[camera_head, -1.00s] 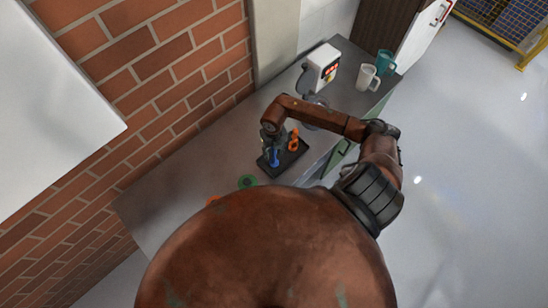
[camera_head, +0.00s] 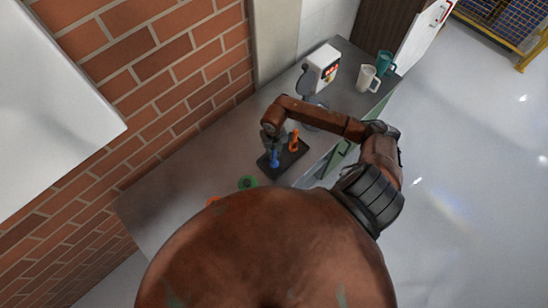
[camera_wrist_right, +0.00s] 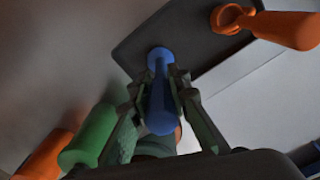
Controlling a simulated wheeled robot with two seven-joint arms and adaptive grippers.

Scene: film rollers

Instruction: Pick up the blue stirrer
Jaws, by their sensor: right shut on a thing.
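The blue stirrer (camera_head: 275,160) stands at the dark tray (camera_head: 292,166) on the grey counter. In the right wrist view the blue stirrer (camera_wrist_right: 160,100) lies between the two fingers of my right gripper (camera_wrist_right: 160,92), which is shut on it. Its round blue end overlaps the dark tray (camera_wrist_right: 190,65); I cannot tell whether it touches the tray. In the head view my right gripper (camera_head: 272,143) is above the tray, its fingers small and hard to make out. My left gripper is not in view.
An orange stirrer (camera_head: 294,140) stands on the tray beside the blue one. A green piece (camera_head: 248,183) and an orange piece (camera_head: 213,201) lie on the counter. A white machine (camera_head: 322,68), white mug (camera_head: 368,79) and teal mug (camera_head: 385,64) stand farther back. A brick wall borders the counter.

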